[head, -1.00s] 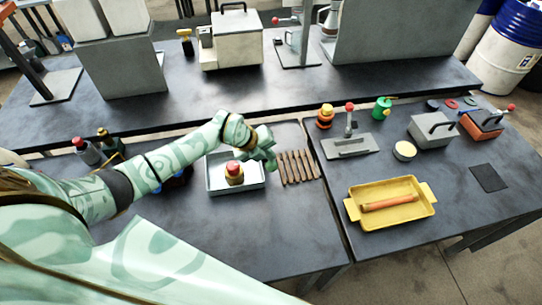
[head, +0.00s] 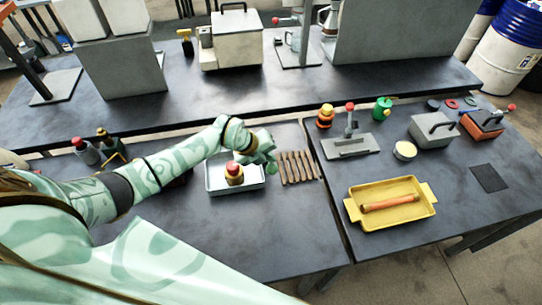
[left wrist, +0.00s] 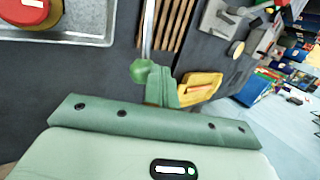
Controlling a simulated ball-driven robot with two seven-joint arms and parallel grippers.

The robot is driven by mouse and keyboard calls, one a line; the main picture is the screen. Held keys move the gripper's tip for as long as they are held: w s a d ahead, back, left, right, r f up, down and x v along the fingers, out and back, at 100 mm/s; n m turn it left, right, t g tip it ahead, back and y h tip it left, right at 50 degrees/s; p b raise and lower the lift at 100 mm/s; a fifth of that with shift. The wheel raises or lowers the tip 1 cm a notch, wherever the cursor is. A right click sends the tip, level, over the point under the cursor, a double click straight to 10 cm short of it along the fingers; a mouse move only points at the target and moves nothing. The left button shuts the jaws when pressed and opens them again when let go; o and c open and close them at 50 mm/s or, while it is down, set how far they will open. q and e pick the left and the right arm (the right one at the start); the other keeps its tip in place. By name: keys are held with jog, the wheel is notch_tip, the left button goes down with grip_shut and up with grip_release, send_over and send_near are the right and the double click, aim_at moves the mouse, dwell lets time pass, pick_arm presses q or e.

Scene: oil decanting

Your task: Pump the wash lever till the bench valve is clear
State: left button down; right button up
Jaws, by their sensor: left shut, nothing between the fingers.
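The valve (head: 234,175), a brass-coloured body with a red cap, stands upright in a pale metal tray (head: 211,189); both show cut off at the upper left of the left wrist view. I cannot tell how clean the valve is. A thin metal rod ending in a green knob (left wrist: 139,70), apparently the wash lever, runs beside the tray. My left gripper (head: 264,150) is shut and empty right at the knob, right of the tray. Its fingers (left wrist: 163,90) look close to or touching the knob; exact contact is unclear. My right gripper is out of view.
Wooden slats (head: 296,167) lie just right of the lever. A yellow tray (head: 412,213) with an orange-brown rod, a grey plate with a red-knobbed lever (head: 349,143) and a grey block (head: 432,131) stand farther right. Bottles (head: 87,151) stand left. The front bench is clear.

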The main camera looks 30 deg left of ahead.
pick_arm(q)
jog(key=shift+s+d+f+b, duration=0.2)
jog(key=shift+s+f, duration=0.05)
jog(key=shift+f, duration=0.4)
jog(key=shift+s+d+f+b, duration=0.15)
jog(key=shift+s+d+f, duration=0.1)
jog(key=shift+f, duration=0.35)
dwell(1.0)
jog(key=shift+a+r, duration=0.1)
dwell(0.4)
notch_tip(320, 180, up, 6)
jog(key=w+a+p, duration=0.1)
jog(key=w+p, duration=0.1)
jog(key=p, duration=0.2)
jog(key=shift+w+a, duration=0.15)
jog(key=shift+a, duration=0.2)
dwell(0.5)
jog(key=shift+w+a+r+p, duration=0.2)
jog(key=shift+w+r+p, duration=0.1)
jog(key=shift+r+p, duration=0.3)
jog(key=shift+w+a+r+p, duration=0.25)
jog(key=shift+r+p, duration=0.2)
jog(key=shift+r, duration=0.4)
jog(key=shift+w+a+r+p, duration=0.2)
jog(key=shift+w+r+p, duration=0.1)
jog(key=shift+r+p, duration=0.3)
jog(key=shift+r, duration=0.15)
